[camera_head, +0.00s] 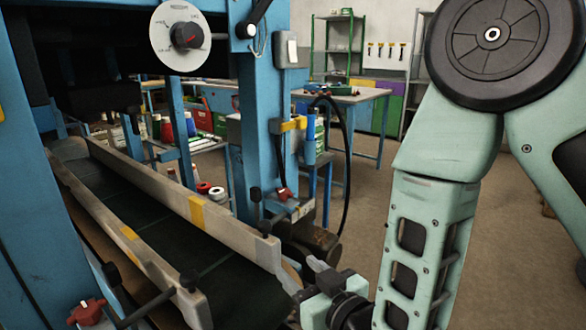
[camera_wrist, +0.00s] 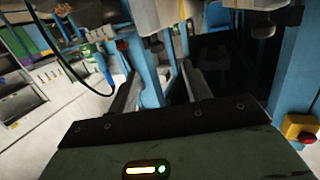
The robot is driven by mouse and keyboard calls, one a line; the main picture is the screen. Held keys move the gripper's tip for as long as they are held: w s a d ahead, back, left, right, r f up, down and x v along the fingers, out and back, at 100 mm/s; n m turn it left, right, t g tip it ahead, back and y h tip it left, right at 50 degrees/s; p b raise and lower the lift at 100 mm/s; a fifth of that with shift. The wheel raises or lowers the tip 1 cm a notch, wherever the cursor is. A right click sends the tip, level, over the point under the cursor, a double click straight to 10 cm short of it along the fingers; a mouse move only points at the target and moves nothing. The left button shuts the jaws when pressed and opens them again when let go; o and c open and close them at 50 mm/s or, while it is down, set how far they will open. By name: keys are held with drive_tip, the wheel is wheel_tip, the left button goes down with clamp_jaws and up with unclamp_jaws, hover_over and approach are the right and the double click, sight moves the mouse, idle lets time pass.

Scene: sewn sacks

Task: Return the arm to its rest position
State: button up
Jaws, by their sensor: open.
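My arm comes down the right side of the head view, and my gripper (camera_head: 305,279) is at the bottom centre, beside the near end of the conveyor (camera_head: 150,215). In the wrist view my gripper (camera_wrist: 160,82) shows two grey fingers standing apart, with nothing held between them. The blue machine frame (camera_wrist: 145,40) lies beyond the fingers. No sack shows in either view. The visible part of the dark belt is bare.
A blue machine post (camera_head: 262,120) with a switch box and a hanging black cable stands close left of my arm. A red knob (camera_head: 88,312) sits at the lower left. A workbench (camera_head: 350,97) and green shelf (camera_head: 338,40) stand behind. Open floor (camera_head: 360,195) lies between.

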drive_tip(key=s+d+r+g+h+p, duration=0.2)
drive_tip(key=s+d+r+g, duration=0.1)
drive_tip(key=s, duration=0.3)
drive_tip(key=s+d+r+n+g+h+p, duration=0.1)
drive_tip(key=s+d+r+g+h+p, duration=0.1)
drive_tip(key=s+d+r+g+h, duration=0.1)
drive_tip(key=s+d+r+g+h+p, duration=0.2)
drive_tip(key=s+d+r+g, duration=0.3)
drive_tip(key=s+g, duration=0.3)
drive_tip(key=shift+s+d+n+h, duration=0.3)
drive_tip(key=shift+s+d+h, duration=0.25)
drive_tip(key=shift+s, duration=0.6)
drive_tip(key=shift+o, duration=0.3)
